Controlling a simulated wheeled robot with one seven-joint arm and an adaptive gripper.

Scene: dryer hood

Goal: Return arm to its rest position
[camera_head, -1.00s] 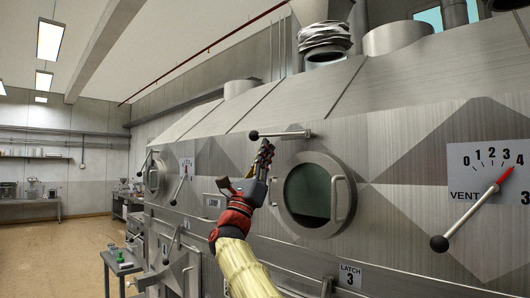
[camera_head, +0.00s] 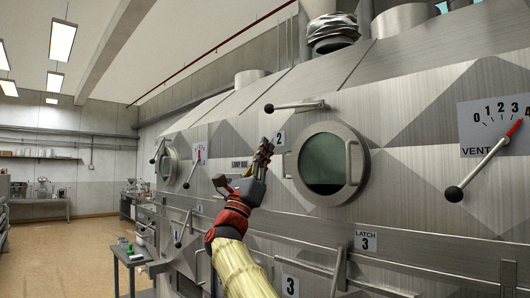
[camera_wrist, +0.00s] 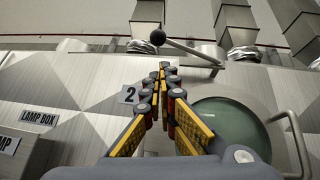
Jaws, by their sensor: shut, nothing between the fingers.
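My gripper (camera_head: 264,146) is raised in front of the steel dryer hood (camera_head: 405,120), left of the round window (camera_head: 322,160). Its fingers meet at the tips with nothing between them. In the wrist view the gripper (camera_wrist: 165,70) points up along the hood's face. A lever with a black ball knob (camera_wrist: 187,51) shows beyond the fingertips, and the "2" label (camera_wrist: 128,95) is left of them. In the head view that lever (camera_head: 297,105) sits above the gripper, apart from it. My arm, in a yellow sleeve, rises from the bottom of the picture.
A vent lever (camera_head: 487,165) with a black knob is at the right on its dial plate. A latch bar (camera_head: 300,262) and the "LATCH 3" label (camera_head: 366,241) are low on the hood. A small table (camera_head: 130,255) stands at the lower left. Open floor (camera_head: 60,250) lies to the left.

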